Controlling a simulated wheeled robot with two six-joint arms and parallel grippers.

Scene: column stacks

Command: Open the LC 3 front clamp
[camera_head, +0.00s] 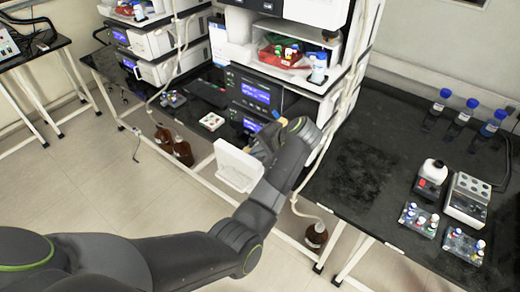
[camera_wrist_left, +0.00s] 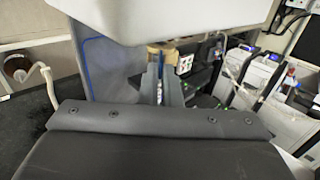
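The nearer instrument stack has a dark module with lit blue displays (camera_head: 255,93). I cannot read which stack is LC 3, and I cannot make out the front clamp. A white panel (camera_head: 237,166) juts out at the stack's lower front, beside my left gripper (camera_head: 262,143). The gripper is at the stack's front, partly hidden by my own wrist. In the left wrist view, the two grey fingers (camera_wrist_left: 161,75) are close together with a narrow gap, below a large white body (camera_wrist_left: 150,18). A tan piece shows at their tips; whether they hold anything is unclear. My right gripper is not in view.
A second stack (camera_head: 150,42) stands further left. Brown bottles (camera_head: 182,151) stand below the bench, and another (camera_head: 315,236) stands on the floor to the right. The right bench (camera_head: 350,165) has a clear near-left part, with blue-capped bottles, vial racks and small devices at right.

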